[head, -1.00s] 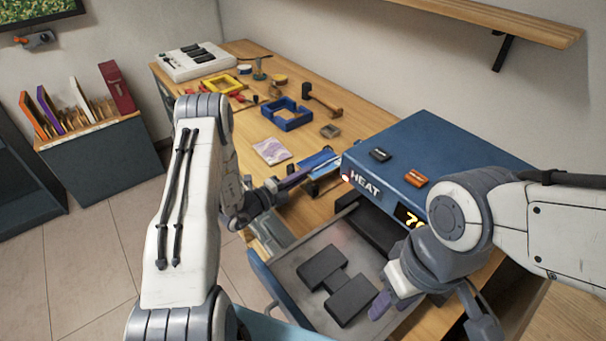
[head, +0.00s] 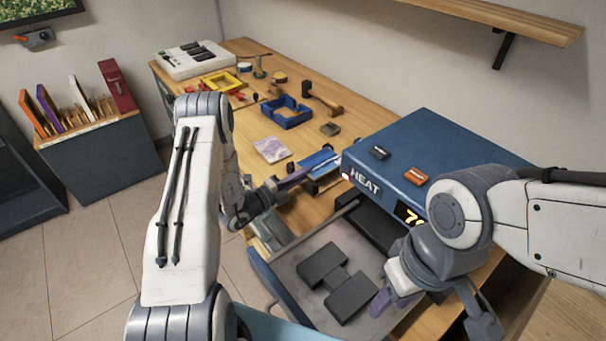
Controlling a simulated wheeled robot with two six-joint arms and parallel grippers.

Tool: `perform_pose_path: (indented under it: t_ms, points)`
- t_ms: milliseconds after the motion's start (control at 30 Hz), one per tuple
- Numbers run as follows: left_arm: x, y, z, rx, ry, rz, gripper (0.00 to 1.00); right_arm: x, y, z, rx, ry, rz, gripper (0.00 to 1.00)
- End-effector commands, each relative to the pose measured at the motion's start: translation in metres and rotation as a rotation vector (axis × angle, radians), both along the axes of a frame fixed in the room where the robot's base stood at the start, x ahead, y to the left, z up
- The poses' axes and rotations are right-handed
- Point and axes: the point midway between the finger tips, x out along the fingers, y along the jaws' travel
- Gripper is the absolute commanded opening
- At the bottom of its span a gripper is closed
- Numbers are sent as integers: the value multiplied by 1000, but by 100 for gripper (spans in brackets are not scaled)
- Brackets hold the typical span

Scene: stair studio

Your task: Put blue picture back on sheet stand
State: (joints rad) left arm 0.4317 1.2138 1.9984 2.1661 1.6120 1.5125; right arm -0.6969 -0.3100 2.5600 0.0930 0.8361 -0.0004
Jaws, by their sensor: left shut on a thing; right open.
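The blue picture (head: 316,160) is a small blue panel on the workbench, just left of the blue heat machine. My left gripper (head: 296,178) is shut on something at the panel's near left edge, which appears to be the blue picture. A dark low frame (head: 328,184) shows under and beside the panel and may be the sheet stand. I cannot tell whether the panel rests on it or is held just above. My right gripper (head: 430,306) is open and empty over the right side of the machine's pulled-out drawer.
The heat machine (head: 430,150) fills the bench's right end. Its open drawer (head: 290,262) holds dark grey blocks (head: 350,297). A pale purple print (head: 272,150), a blue frame (head: 286,113), a mallet (head: 322,100) and a small grey block (head: 330,129) lie behind the panel.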

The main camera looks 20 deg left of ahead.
Motion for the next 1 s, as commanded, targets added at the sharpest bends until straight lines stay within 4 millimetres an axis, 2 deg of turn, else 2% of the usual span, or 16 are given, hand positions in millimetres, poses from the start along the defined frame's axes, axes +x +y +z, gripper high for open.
perform_pose_path:
  t_ms: [633,700,733,767,1000]
  points:
    - [0,0,-5,0,0,0,0,0,0,-4,0,0,0,43]
    - [0,0,-4,0,0,0,29,0,0,-3,0,0,0,43]
    - [0,0,-4,0,0,0,41,0,0,-3,0,0,0,43]
    - [0,0,-4,0,0,0,45,0,0,-3,0,0,0,43]
    - [0,0,-5,1,1,0,45,0,0,-3,0,0,0,43]
